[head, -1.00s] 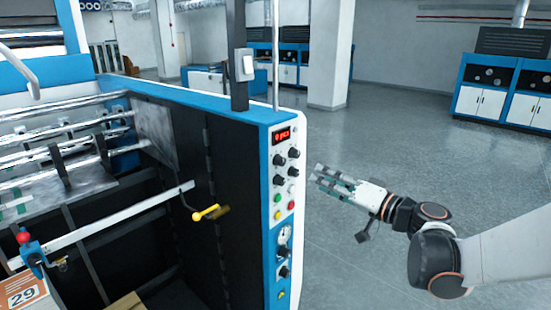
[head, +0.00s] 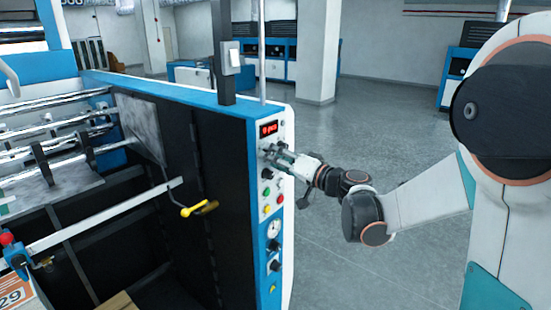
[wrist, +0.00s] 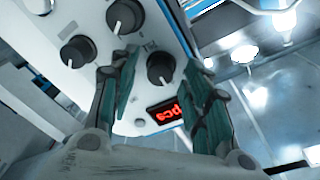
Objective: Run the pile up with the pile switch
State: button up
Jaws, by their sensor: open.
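The machine's white control panel (head: 285,200) stands in the middle of the head view, with a red lit display (head: 268,129), several black knobs and coloured buttons. I cannot tell from any readable label which control is the pile switch. My gripper (head: 277,157) is open at the upper knobs, just below the display, and covers some of them. In the wrist view its two fingers stand on either side of a black knob (wrist: 160,67); whether they touch it is unclear. More black knobs (wrist: 124,16) lie beyond and to the left.
A lower knob (head: 274,245) and a small gauge (head: 274,228) sit further down the panel. A yellow-handled lever (head: 195,209) sticks out inside the machine's open side. A post with a grey switch box (head: 232,58) rises above. The floor (head: 380,120) to the right is clear.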

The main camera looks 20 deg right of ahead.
grip_shut()
